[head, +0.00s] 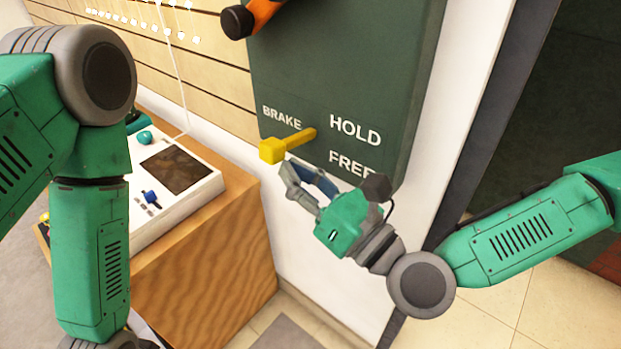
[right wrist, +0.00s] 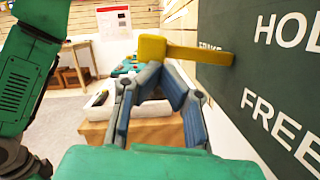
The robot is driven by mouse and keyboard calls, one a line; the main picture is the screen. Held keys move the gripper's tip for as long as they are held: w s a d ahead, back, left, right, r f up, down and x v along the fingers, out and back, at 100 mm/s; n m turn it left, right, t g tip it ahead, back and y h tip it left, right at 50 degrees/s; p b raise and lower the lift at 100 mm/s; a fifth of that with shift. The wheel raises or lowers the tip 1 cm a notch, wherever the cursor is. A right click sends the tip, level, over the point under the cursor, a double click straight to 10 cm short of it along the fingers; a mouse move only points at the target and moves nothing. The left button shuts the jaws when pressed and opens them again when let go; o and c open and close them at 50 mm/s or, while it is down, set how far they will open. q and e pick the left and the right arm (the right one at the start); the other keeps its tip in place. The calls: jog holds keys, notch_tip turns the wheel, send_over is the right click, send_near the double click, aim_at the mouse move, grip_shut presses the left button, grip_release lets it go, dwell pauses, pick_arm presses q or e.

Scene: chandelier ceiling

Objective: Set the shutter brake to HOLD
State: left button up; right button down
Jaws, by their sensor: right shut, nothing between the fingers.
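The yellow brake lever (head: 288,144) sticks out from a dark green panel (head: 340,70) beside the BRAKE label. HOLD is printed to the right of its root, with FREE lower down. In the right wrist view the lever (right wrist: 185,50) lies nearly level, its root between the heights of the two words. My right gripper (head: 290,170) is shut and empty just below the lever's block end. In the right wrist view its fingertips (right wrist: 163,68) meet close under the lever; I cannot tell whether they touch it. My left arm shows at the left, its gripper out of view.
An orange and black handle (head: 255,18) is on the panel's upper part. A wooden cabinet (head: 215,255) with a white control box (head: 205,190) stands left of the panel. A white cord hangs above the box. Open floor shows at the lower right.

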aim_at(276, 155)
jog(key=shift+s+a+r+m, duration=0.15)
jog(key=shift+a+r+m, duration=0.65)
jog(key=shift+r+m, duration=0.15)
jog(key=shift+a+r, duration=0.1)
jog(key=shift+r, duration=0.1)
pick_arm(q)
jog(key=shift+w+a+r, duration=0.1)
jog(key=shift+a+r, duration=0.05)
jog(key=shift+a, duration=0.2)
pick_arm(e)
jog(key=shift+r, duration=0.35)
pick_arm(q)
jog(key=shift+s+d+f+b, duration=0.1)
jog(key=shift+s+f+b, duration=0.05)
jog(key=shift+f+b, duration=0.5)
jog(key=shift+s+f+b, duration=0.15)
jog(key=shift+f+b, duration=0.3)
jog(key=shift+f, duration=0.35)
pick_arm(e)
jog(key=s+d+f, duration=0.6)
jog(key=s, duration=0.1)
jog(key=shift+d+f+h, duration=0.3)
jog(key=shift+h, duration=0.1)
